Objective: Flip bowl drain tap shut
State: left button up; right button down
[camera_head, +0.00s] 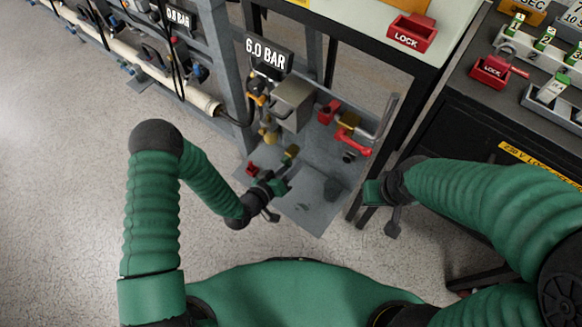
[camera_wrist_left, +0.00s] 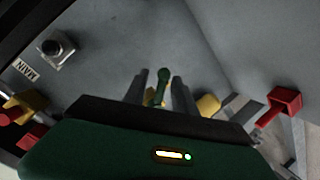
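A small green lever (camera_wrist_left: 161,86), which looks like the drain tap handle, stands between the two grey fingers of my left gripper (camera_wrist_left: 161,92) in the left wrist view. The fingers are apart, one on each side of it, and I cannot tell if either touches it. In the head view my left gripper (camera_head: 277,198) is low in the panel bay, just below a brass fitting (camera_head: 291,154); the tap is not clear there. The bowl cannot be made out with certainty. My right gripper (camera_head: 384,204) is to the right, by the bench leg, and its fingers are unclear.
A grey box (camera_head: 291,104) and the 6.0 BAR gauge sign (camera_head: 269,54) are above my left gripper. A red-handled valve (camera_head: 352,136) and bent grey pipe (camera_head: 386,118) are to the right. A red block (camera_head: 253,169) is close on the left. Open floor is left.

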pick_arm(q)
jog(key=shift+a, duration=0.3)
jog(key=shift+c, duration=1.2)
grip_shut()
pick_arm(e)
jog(key=shift+a, duration=0.15)
